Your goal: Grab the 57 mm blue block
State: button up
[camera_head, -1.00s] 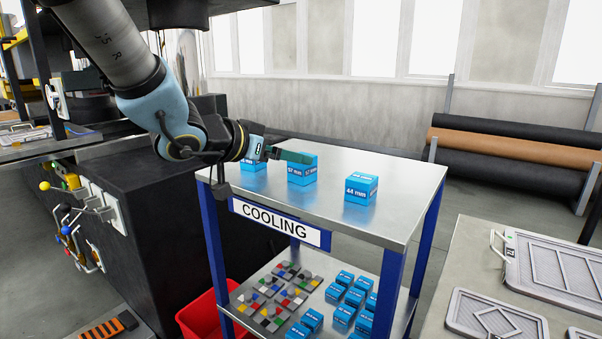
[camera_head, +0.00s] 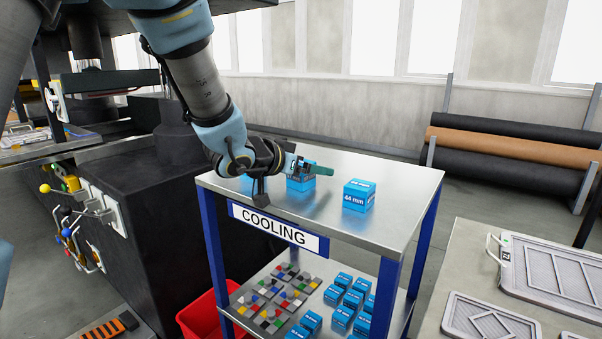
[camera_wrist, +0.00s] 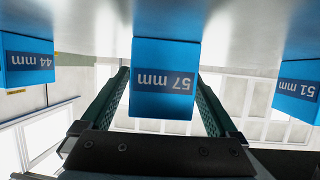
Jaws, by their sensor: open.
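The blue 57 mm block (camera_head: 300,181) stands on the top of the cooling cart, partly hidden behind my gripper (camera_head: 322,172). In the wrist view, where the picture is upside down, the 57 mm block (camera_wrist: 163,78) lies centred between the two green fingers of my gripper (camera_wrist: 165,100). The fingers are spread apart, with a visible gap on each side of the block. I cannot tell how deep the block sits between them.
The blue 44 mm block (camera_head: 359,196) stands to the right on the cart's metal top (camera_head: 400,190); it also shows in the wrist view (camera_wrist: 28,64). A 51 mm block (camera_wrist: 299,82) is on the other side. Several small blocks (camera_head: 343,312) fill the lower shelf.

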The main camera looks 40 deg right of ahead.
grip_shut()
dwell(0.7)
